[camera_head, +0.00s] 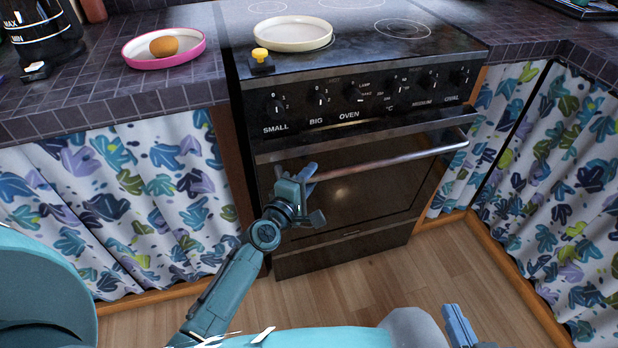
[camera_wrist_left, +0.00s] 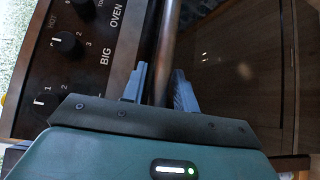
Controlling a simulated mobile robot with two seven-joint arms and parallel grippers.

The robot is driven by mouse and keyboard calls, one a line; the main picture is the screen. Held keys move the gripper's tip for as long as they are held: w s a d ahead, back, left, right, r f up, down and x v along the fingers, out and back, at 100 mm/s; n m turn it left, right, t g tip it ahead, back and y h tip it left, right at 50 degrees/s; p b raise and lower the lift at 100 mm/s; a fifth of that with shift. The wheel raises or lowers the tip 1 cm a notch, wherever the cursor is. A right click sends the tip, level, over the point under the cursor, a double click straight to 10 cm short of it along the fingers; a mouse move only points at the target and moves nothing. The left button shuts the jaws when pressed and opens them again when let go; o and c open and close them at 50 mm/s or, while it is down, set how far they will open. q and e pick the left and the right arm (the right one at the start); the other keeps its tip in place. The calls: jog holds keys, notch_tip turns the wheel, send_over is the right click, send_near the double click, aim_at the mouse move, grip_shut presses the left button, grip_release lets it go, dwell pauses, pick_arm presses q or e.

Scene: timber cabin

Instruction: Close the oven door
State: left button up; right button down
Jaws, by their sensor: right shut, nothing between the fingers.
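The black oven (camera_head: 345,120) stands ahead, its glass door (camera_head: 365,195) upright or almost so; whether it is fully shut I cannot tell. A metal bar handle (camera_head: 410,155) runs across the door's top. My left gripper (camera_head: 312,193) is at the left end of this handle, in front of the door. In the left wrist view the handle (camera_wrist_left: 167,50) passes between the spread fingers of the left gripper (camera_wrist_left: 159,84), with narrow gaps visible beside it. My right gripper (camera_head: 458,325) is shut and empty at the lower right, away from the oven.
A cream plate (camera_head: 292,34) and a yellow-topped black item (camera_head: 261,62) are on the stovetop. A pink-rimmed plate (camera_head: 185,61) with a brown egg-like item (camera_head: 163,47) is on the left counter. Patterned curtains (camera_head: 130,190) flank the oven. The wooden floor (camera_head: 440,265) before it is clear.

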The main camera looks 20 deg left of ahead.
aim_at(301, 161)
pick_arm(q)
grip_shut()
